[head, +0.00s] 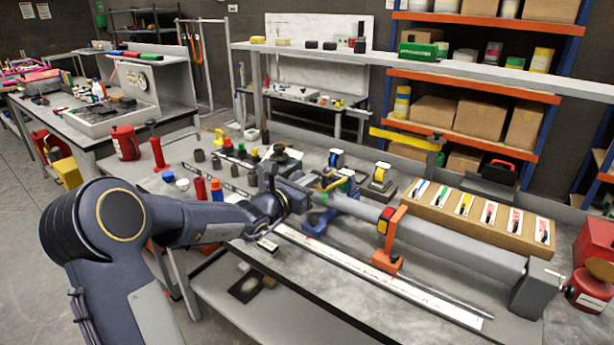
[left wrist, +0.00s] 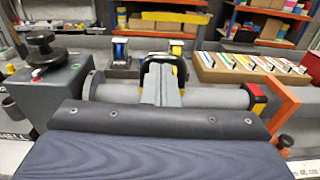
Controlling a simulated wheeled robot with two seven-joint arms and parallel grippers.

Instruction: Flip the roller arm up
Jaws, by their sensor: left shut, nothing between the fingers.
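A long grey roller (head: 455,245) lies across the bench, from near my left gripper to a grey end block (head: 537,288). An orange bracket (head: 390,240) with a red and yellow top stands at it; it shows at right in the left wrist view (left wrist: 285,112). I cannot tell for sure which part is the roller arm. My left gripper (head: 312,187) is shut and empty at the roller's left end. In the left wrist view its fingers (left wrist: 162,75) reach over the grey roller (left wrist: 215,97), in front of a black and yellow part. Contact cannot be told. My right gripper is not in view.
A grey box with a black knob (left wrist: 40,45) stands left of the roller. A cardboard rack of labelled cards (head: 480,212) and two tape dispensers (head: 380,180) stand behind it. A long white ruler (head: 370,275) lies in front. A yellow bar (head: 405,139) extends above the back.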

